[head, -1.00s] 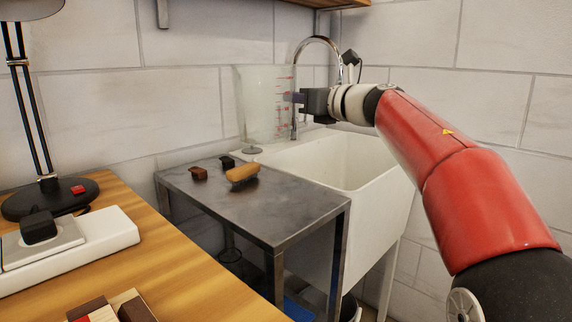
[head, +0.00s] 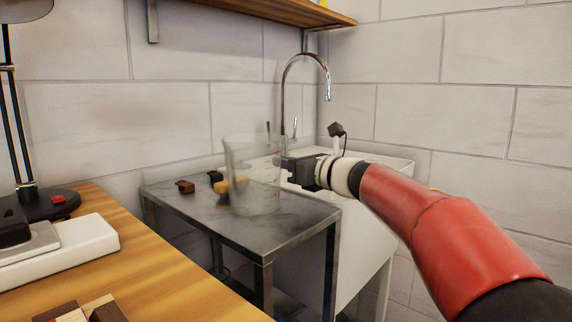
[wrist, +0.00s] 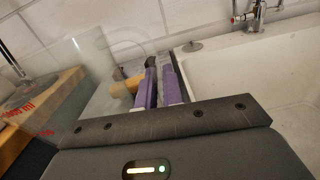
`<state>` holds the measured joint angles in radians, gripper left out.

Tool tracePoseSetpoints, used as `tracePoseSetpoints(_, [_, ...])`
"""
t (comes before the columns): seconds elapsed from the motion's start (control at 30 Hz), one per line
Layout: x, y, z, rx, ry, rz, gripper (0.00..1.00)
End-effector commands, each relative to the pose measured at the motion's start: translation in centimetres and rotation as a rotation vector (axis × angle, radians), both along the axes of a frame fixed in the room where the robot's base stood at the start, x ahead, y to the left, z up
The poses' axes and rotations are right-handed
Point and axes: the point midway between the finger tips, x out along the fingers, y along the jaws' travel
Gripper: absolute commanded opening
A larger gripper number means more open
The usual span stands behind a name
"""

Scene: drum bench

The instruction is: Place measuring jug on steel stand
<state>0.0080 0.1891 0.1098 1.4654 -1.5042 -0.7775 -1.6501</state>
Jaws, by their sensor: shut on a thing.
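The clear measuring jug (head: 252,172), with red markings, is upright in the head view. My gripper (head: 287,163) is at its right side and shut on it; the exact grip spot is hard to see. The steel stand (head: 190,212) has a dark grey top, and the jug's base appears over its right part. I cannot tell whether the base touches the top. In the wrist view, the jug's clear wall (wrist: 78,75) is left of my gripper's purple finger pads (wrist: 158,88).
On the stand, a brush (head: 222,187), a brown block (head: 185,186) and a black block (head: 215,176) lie behind the jug. A white sink (head: 385,167) with a tap (head: 284,85) is at the right. A wooden bench (head: 150,255) is in front left.

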Motion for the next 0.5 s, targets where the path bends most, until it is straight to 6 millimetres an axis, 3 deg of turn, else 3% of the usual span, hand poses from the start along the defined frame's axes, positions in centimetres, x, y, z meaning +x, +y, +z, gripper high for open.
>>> tracePoseSetpoints(0.17, [-0.01,0.01,-0.43,0.001,-0.001,0.000,0.00])
tracePoseSetpoints(0.2, [0.00,0.00,-0.31,0.000,0.000,0.000,0.12])
tracePoseSetpoints(0.33, [0.00,0.00,-0.28,0.000,0.000,0.000,0.29])
tracePoseSetpoints(0.5, [0.01,0.01,-0.27,0.000,0.000,0.000,0.30])
